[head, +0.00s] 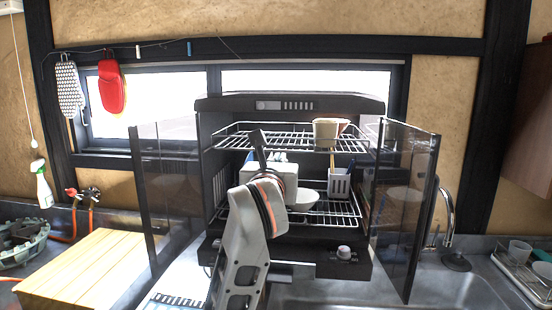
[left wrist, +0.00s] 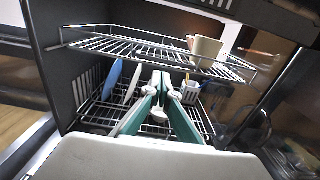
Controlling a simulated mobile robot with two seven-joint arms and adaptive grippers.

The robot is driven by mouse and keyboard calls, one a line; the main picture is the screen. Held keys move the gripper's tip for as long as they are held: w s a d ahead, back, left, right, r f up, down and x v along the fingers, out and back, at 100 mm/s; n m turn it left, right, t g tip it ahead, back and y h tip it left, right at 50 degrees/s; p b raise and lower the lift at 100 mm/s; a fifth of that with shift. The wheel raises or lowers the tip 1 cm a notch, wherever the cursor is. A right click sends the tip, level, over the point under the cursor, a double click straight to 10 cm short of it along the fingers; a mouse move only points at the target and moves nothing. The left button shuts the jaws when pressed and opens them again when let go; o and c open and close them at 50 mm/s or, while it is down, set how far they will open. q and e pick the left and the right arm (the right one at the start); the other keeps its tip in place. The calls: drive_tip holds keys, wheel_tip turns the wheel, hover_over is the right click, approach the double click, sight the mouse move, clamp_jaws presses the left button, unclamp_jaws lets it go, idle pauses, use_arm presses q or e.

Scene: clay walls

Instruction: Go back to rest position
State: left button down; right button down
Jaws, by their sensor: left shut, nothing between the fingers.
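My left gripper (left wrist: 160,78) is inside the open dish cabinet (head: 290,104). In the left wrist view its two teal-and-grey fingers come together at the tips with nothing between them. In the head view my left arm rises from the bottom centre and hides much of the gripper. The fingers point over the lower wire rack (head: 335,208). Blue and white plates (left wrist: 112,80) stand upright left of the fingers. A white utensil holder (head: 339,184) stands to the right. A white bowl (head: 305,200) sits between, partly hidden by my arm. My right gripper is not in view.
The upper wire rack (head: 290,137) holds cups (head: 326,131) at its right, above the gripper. Glass doors stand open at left (head: 170,190) and right (head: 403,205). A wooden box (head: 80,270) is at left; a sink (head: 450,290) is at right.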

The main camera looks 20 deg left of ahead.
use_arm(q)
drive_tip(key=v, duration=0.7)
drive_tip(key=shift+s+d+f, duration=0.2)
drive_tip(key=shift+s+d, duration=0.05)
